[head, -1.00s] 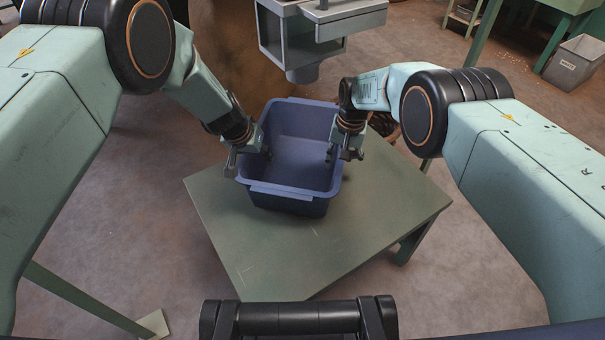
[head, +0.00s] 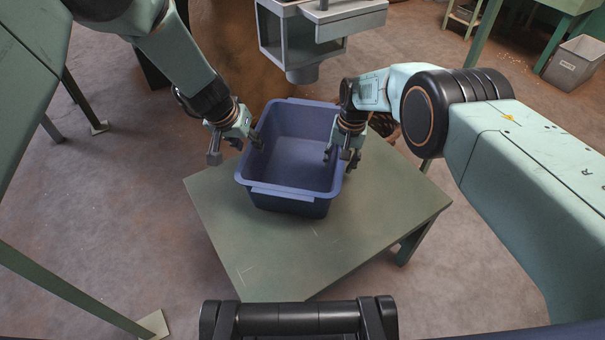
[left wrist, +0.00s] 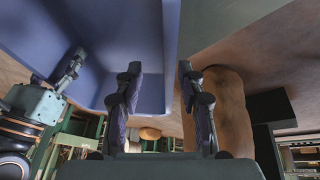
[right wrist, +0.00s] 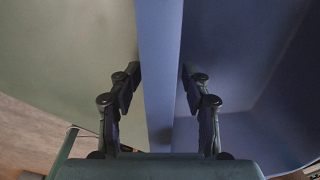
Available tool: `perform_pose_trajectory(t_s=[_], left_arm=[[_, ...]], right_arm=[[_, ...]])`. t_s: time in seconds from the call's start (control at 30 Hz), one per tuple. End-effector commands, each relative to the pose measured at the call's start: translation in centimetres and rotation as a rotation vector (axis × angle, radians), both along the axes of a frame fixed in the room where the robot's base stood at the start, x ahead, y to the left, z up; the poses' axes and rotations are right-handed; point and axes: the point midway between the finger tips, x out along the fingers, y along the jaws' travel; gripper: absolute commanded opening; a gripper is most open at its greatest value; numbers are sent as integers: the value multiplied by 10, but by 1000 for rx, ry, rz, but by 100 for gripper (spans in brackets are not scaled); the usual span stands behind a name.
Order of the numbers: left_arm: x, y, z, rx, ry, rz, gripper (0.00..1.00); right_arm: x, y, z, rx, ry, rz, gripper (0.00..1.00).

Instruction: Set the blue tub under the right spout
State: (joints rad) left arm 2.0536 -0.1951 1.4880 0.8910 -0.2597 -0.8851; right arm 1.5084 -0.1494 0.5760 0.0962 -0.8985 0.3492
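The blue tub (head: 292,155) stands upright on a green table (head: 330,245), empty inside. My left gripper (head: 235,149) is at its left wall, with one finger over the inside and one outside. In the left wrist view its fingers (left wrist: 160,85) stand apart, with the rim edge between them and a gap visible. My right gripper (head: 339,154) straddles the right wall. In the right wrist view the wall fills the space between its fingers (right wrist: 160,82); whether they press on it is unclear. A grey spout (head: 302,74) hangs beyond the tub; which spout it is, I cannot tell.
A large brown rounded object (head: 230,50) stands behind the table. The front of the tabletop is bare. A grey bin (head: 575,62) stands on the floor at the far right, near green table legs.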

Motion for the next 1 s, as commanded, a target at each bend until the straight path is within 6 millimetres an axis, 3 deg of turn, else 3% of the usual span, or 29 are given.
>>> perform_pose_trajectory(t_s=[0.2,0.47,1.0], left_arm=[[-11,6,29,0,-1,0,39],[-15,8,39,-1,0,1,39],[-15,8,38,-1,0,1,39]], right_arm=[[0,0,0,0,0,0,48],[0,0,4,0,0,0,48],[-2,-6,69,0,-1,0,48]])
